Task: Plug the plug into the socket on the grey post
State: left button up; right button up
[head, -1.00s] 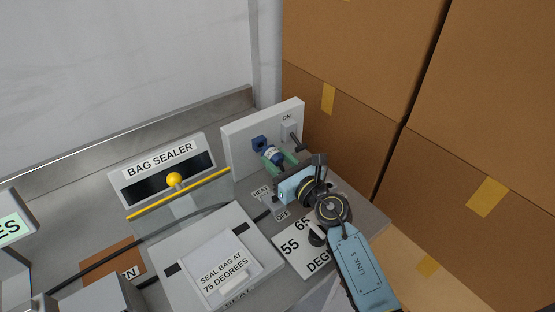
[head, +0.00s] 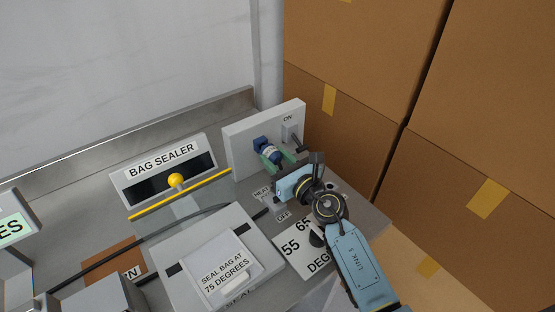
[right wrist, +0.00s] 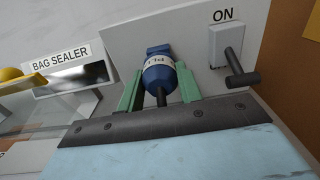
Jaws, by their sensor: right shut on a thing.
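The plug (head: 270,153) is dark blue with a white band and a dark cable at its rear. My right gripper (head: 277,159) has green fingers on both sides of the plug, and it is shut on it. In the right wrist view the plug (right wrist: 160,76) points away from me, towards the grey post (right wrist: 120,30). The dark blue socket (head: 259,142) is on the front of the grey post (head: 237,142). The plug's front end is against or very near the socket and hides part of it. I cannot tell how deep it sits. My left gripper is not in view.
An ON switch (right wrist: 225,46) with a black lever (right wrist: 241,70) is right of the socket. The bag sealer (head: 160,165) with a yellow bar stands to the left. A dial plate (head: 292,246) lies below my right arm. Cardboard boxes (head: 365,60) stand close on the right.

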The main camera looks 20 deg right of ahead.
jog(key=shift+x, duration=0.85)
jog(key=o, duration=1.2)
jog(key=shift+c, duration=0.2)
jog(key=shift+s+d, duration=0.1)
jog(key=v, duration=1.3)
